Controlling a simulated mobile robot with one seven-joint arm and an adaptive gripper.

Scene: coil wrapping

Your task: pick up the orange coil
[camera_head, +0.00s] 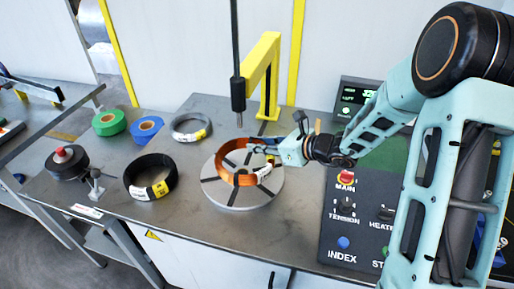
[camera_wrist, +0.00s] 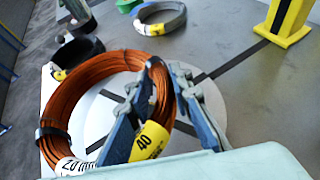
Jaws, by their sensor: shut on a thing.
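The orange coil (camera_head: 231,178) is a copper-coloured ring with white and yellow labels. It is over the round grey turntable (camera_head: 238,197) with dark radial strips, and I cannot tell whether it touches the disc. In the wrist view the coil (camera_wrist: 66,92) fills the left half, with dark bands around it. My gripper (camera_head: 261,148) reaches in from the right and is shut on the coil's right side. In the wrist view its blue-grey fingers (camera_wrist: 164,68) straddle the ring's near right section, beside the yellow "40" label (camera_wrist: 149,142). The pinched part is partly hidden by the fingers.
A black coil (camera_head: 150,178), a grey coil (camera_head: 190,127), green tape (camera_head: 109,122) and blue tape (camera_head: 146,129) lie left on the table. A yellow post (camera_head: 266,75) and a dark vertical rod (camera_head: 237,88) stand behind the turntable. A control panel (camera_head: 350,225) is at right.

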